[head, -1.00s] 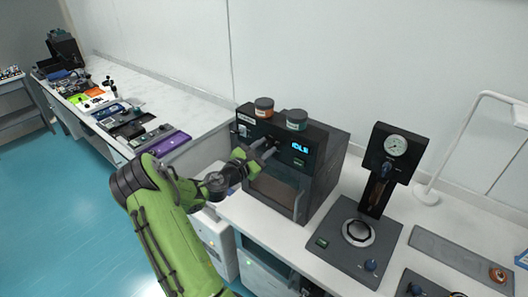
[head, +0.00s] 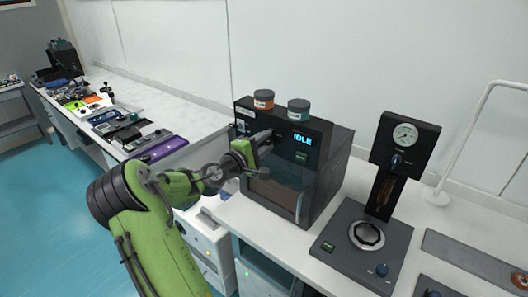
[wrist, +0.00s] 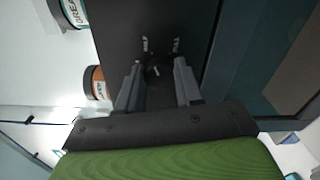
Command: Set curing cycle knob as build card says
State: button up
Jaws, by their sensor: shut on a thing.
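My gripper (head: 270,136) reaches to the upper front panel, left of the display. In the wrist view my gripper (wrist: 159,72) has its two grey fingers on either side of a small black knob (wrist: 154,71), shut on it. Small white markings show on the panel around the knob, too blurred to read. The knob's pointer setting cannot be told. In the head view the fingers mostly hide the knob. I cannot make out a build card.
An orange-labelled jar (head: 263,99) and a teal-labelled jar (head: 298,110) stand on top of the oven. A press with a dial gauge (head: 405,134) stands to the right. The oven's glass door (head: 274,192) is closed below my gripper.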

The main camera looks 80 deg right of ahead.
jog(key=m+b, duration=0.6)
jog(key=b, duration=0.1)
jog(key=shift+f, duration=0.3)
jog(key=m+b, duration=0.4)
jog(key=shift+r+m, duration=0.1)
jog(key=shift+m, duration=0.3)
jog(key=o, duration=1)
jog(key=shift+r, duration=0.1)
jog(key=shift+o, duration=0.2)
jog(key=v, duration=1.6)
jog(key=shift+d, duration=0.1)
